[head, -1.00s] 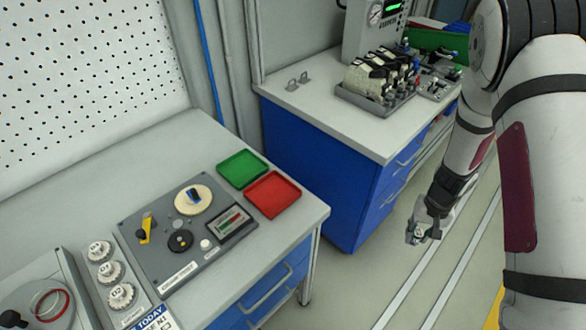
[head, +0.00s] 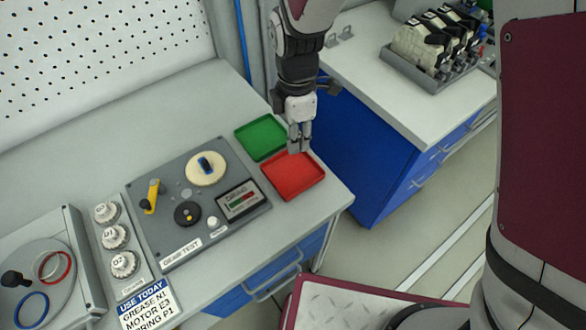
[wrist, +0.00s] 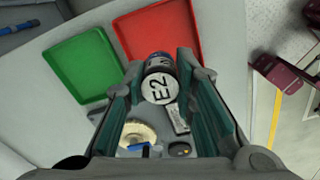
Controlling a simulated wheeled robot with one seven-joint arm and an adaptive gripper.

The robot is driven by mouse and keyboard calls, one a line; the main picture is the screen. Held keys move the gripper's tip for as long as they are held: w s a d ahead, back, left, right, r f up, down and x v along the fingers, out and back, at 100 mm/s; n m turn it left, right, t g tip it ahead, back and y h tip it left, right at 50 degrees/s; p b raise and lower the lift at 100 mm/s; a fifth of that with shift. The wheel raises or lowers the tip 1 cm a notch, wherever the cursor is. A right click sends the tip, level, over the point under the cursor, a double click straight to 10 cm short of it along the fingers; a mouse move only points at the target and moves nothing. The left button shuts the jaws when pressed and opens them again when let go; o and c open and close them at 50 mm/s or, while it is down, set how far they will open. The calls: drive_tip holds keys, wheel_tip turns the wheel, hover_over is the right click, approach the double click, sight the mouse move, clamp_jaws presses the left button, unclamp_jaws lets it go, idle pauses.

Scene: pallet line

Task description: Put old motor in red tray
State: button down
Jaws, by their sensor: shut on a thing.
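My gripper (head: 299,138) is above the far edge of the red tray (head: 299,184), close to the corner next to the green tray. In the wrist view my gripper (wrist: 162,88) is shut on a small motor (wrist: 160,84), a cylinder with a pale end marked "E2". The motor is in front of the lower part of the red tray (wrist: 172,24) in that view. The motor cannot be made out clearly in the head view. The red tray looks empty where it shows.
A green tray (head: 262,138) stands beside the red tray and looks empty. A grey gear test panel (head: 168,218) with a cream disc (head: 206,168) lies to the left. A blue-fronted bench (head: 365,170) stands behind, across a gap.

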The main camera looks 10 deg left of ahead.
drive_tip(key=shift+s+a+n, duration=0.25)
drive_tip(key=shift+s+n, duration=0.05)
drive_tip(key=shift+n, duration=0.1)
wheel_tip(320, 180, down, 9)
drive_tip(key=shift+f+p, duration=0.2)
drive_tip(key=shift+p, duration=0.35)
drive_tip(key=shift+f, duration=0.2)
drive_tip(key=c, duration=1.4)
unclamp_jaws()
drive_tip(key=shift+o, duration=0.4)
drive_tip(key=shift+r, duration=0.1)
